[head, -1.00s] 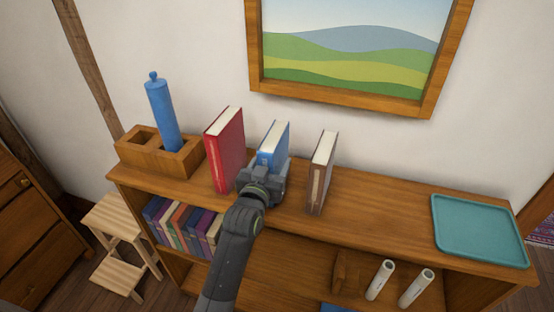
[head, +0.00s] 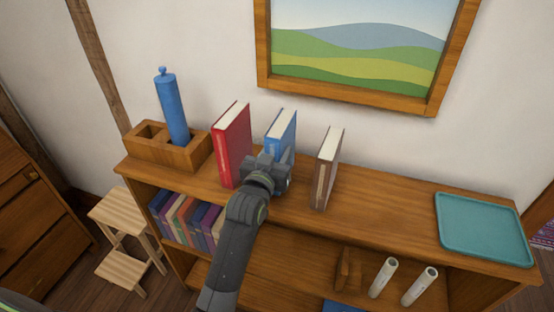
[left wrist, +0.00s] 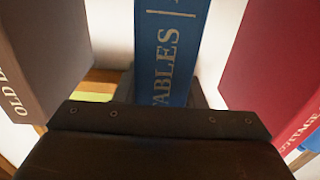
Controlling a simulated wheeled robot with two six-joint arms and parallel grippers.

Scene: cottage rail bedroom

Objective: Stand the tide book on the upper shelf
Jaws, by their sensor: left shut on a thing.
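The blue tide book (head: 281,132) is upright over the shelf unit's top board (head: 385,205), between a red book (head: 233,145) and a brown book (head: 327,168). My left gripper (head: 270,160) is shut on its spine side. In the left wrist view the blue spine (left wrist: 172,50) shows letters reading "ABLES", with the brown book (left wrist: 45,55) on the left and the red book (left wrist: 275,65) on the right. The gripper hides the book's lower end, so I cannot tell whether it touches the board. My right gripper is not in view.
A wooden holder (head: 192,154) with a blue cylinder (head: 171,105) stands at the board's left end. A teal tray (head: 484,230) lies at the right. Small books (head: 187,221) and white rolls (head: 383,278) are on the shelf below. A framed picture (head: 365,107) hangs behind.

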